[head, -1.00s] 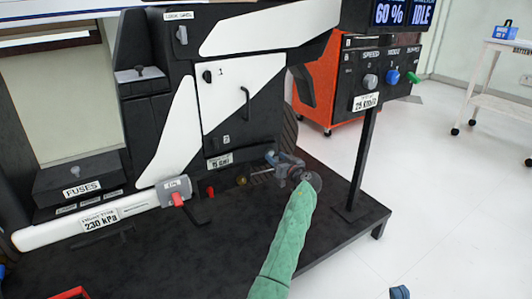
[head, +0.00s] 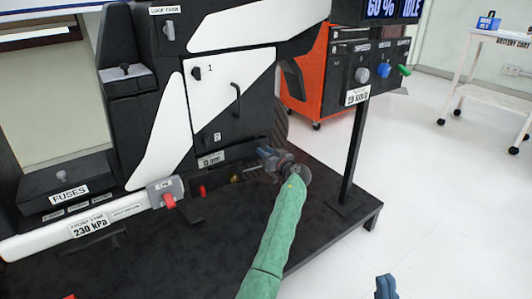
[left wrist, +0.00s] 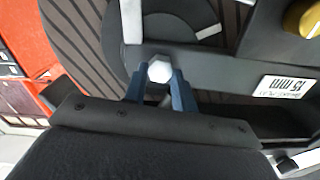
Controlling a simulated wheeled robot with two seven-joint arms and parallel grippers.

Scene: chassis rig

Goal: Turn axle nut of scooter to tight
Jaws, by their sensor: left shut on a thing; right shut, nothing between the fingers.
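The scooter's axle nut (left wrist: 160,70) is a pale hex head in front of the dark wheel in the left wrist view. The blue fingers of my left gripper (left wrist: 161,82) are shut on it, one on each side. In the head view my left gripper (head: 270,157) is at the wheel's lower part, beyond the green-sleeved arm, and the nut is hidden there. The scooter body (head: 232,95) is black with white panels. My right gripper (head: 387,287) is blue, shut and empty, at the bottom edge of the head view, well away from the scooter.
A brass knob (left wrist: 302,18) and a 15 mm label (left wrist: 288,87) are close to the nut. A post (head: 355,145) carrying the control panel (head: 378,72) stands to the right of my left gripper. An orange cabinet (head: 298,95) is behind.

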